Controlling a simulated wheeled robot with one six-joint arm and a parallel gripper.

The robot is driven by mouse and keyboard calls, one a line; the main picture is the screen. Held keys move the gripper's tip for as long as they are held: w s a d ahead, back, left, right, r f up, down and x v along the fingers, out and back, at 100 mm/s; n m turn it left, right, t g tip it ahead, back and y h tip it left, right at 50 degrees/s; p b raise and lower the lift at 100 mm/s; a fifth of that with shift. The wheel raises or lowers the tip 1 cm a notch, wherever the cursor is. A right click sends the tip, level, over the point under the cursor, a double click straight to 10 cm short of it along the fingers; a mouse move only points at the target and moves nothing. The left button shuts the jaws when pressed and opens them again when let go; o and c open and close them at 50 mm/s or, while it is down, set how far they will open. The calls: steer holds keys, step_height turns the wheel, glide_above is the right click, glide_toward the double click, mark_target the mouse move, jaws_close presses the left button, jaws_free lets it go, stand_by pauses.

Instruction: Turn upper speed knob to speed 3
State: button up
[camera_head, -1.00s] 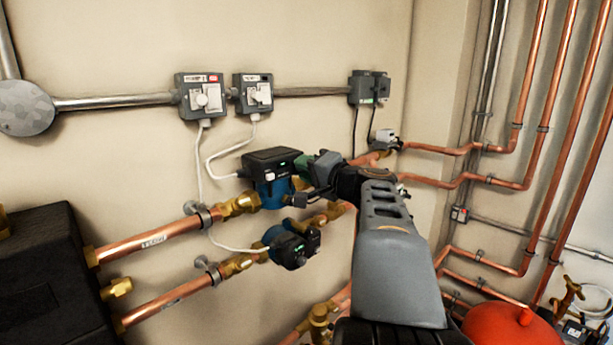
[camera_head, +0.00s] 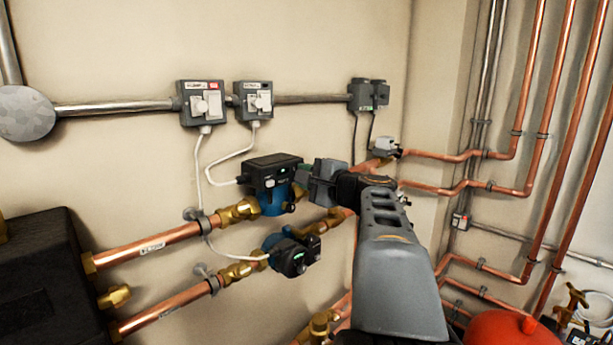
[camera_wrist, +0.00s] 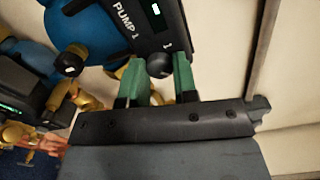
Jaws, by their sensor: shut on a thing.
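The upper pump (camera_head: 273,170) has a black control box and a blue body. In the wrist view its box is labelled PUMP 1 (camera_wrist: 140,22) and has a lit green display. The dark round speed knob (camera_wrist: 159,65) is at the box's end, with a white "1" beside it. My gripper (camera_wrist: 160,72) has its two green fingers on either side of the knob, shut on it. In the head view my gripper (camera_head: 303,178) reaches the right end of the upper pump's box; the knob is hidden there. The knob's exact pointing direction cannot be told.
The lower pump (camera_head: 290,253) sits close below on a parallel copper pipe; it also shows at the left of the wrist view (camera_wrist: 22,92). Switch boxes (camera_head: 202,103) and a conduit are on the wall above. Copper pipes (camera_head: 480,186) and a red vessel (camera_head: 500,328) are at the right.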

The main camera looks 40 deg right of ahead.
stand_by(0.4)
steer(key=o, duration=0.9)
steer(key=shift+o, duration=0.2)
steer(key=s+d+b, duration=0.1)
steer(key=s+d, duration=0.1)
steer(key=s, duration=1.1)
steer(key=shift+s, duration=0.35)
